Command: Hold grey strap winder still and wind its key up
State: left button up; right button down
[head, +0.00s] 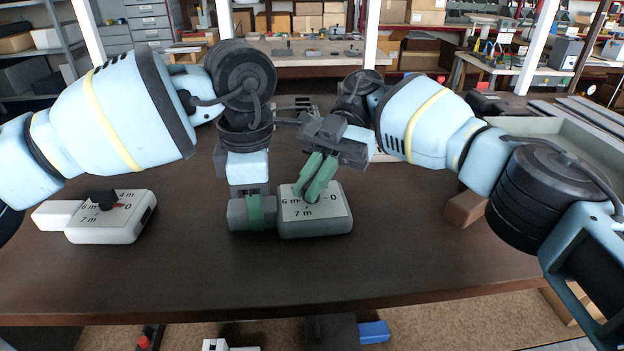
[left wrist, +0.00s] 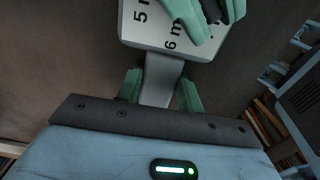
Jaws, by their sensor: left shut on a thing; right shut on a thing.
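The grey strap winder (head: 328,221) lies on the dark table in front of me, its dial marked "6 m", "7 m" and "0". My left gripper (head: 255,212) is shut on the winder's grey handle at its left end. In the left wrist view the handle (left wrist: 160,80) runs between the green fingertips into the winder body (left wrist: 142,28). My right gripper (head: 314,190) points down onto the dial from above, its green fingers shut on the winder's key. The fingers hide the key and the middle of the dial, so I cannot tell the key's angle.
A white strap winder (head: 112,228) with a black key (head: 101,199) lies on the table to the left. A brown block (head: 465,208) sits to the right, near a grey tray (head: 560,130). The table's front strip is clear.

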dwell(0.4)
jog(key=c, duration=1.5)
grip_release()
